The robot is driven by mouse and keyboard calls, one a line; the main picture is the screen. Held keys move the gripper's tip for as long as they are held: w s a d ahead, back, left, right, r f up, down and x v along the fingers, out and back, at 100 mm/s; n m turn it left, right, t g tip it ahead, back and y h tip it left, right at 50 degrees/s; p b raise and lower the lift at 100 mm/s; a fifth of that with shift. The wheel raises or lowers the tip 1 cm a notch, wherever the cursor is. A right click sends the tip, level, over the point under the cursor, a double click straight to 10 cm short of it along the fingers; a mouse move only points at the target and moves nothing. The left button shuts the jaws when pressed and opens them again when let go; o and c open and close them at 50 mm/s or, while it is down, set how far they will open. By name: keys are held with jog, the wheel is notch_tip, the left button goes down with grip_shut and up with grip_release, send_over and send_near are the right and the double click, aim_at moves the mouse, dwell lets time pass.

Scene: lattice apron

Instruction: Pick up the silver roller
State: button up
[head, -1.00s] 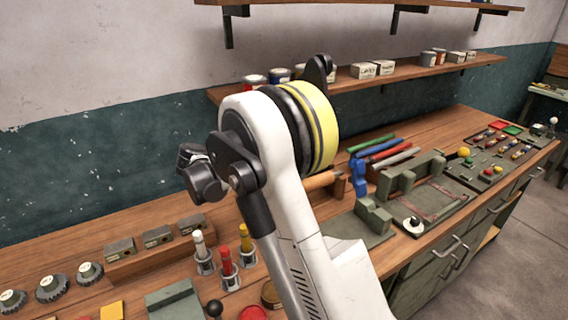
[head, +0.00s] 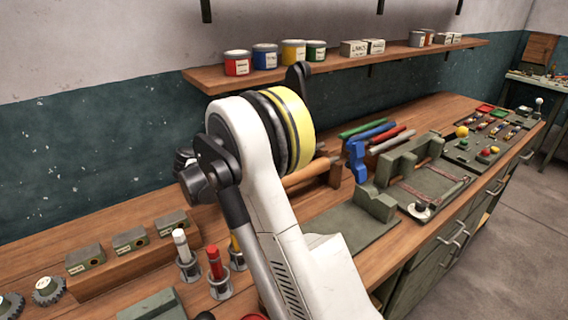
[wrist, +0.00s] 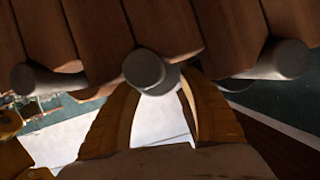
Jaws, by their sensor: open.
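A silver-grey rod (head: 391,144), which looks like the silver roller, lies on the workbench behind the green-grey fixtures. It lies beside green, blue and red rods. In the wrist view, my gripper (wrist: 150,108) shows two yellow-brown fingers spread apart with nothing visible between them. A grey cylinder end (wrist: 148,72) is close beyond the fingers, under brown plank-like shapes. I cannot tell whether this is the roller. In the head view my white arm fills the middle, and my fingers cannot be made out.
A wall shelf (head: 215,79) holds cans and boxes. A blue tool (head: 356,158) and a wooden handle (head: 310,173) are near my arm. Grey blocks (head: 130,241) and coloured pegs in holders (head: 215,262) are at front left. Open floor (head: 500,240) is at right.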

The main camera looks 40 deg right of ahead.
jog(key=b+x, duration=0.1)
jog(key=x, duration=0.4)
jog(key=shift+d, duration=0.1)
jog(key=c, duration=1.1)
jog(key=shift+r, duration=0.1)
jog(key=shift+r, duration=0.1)
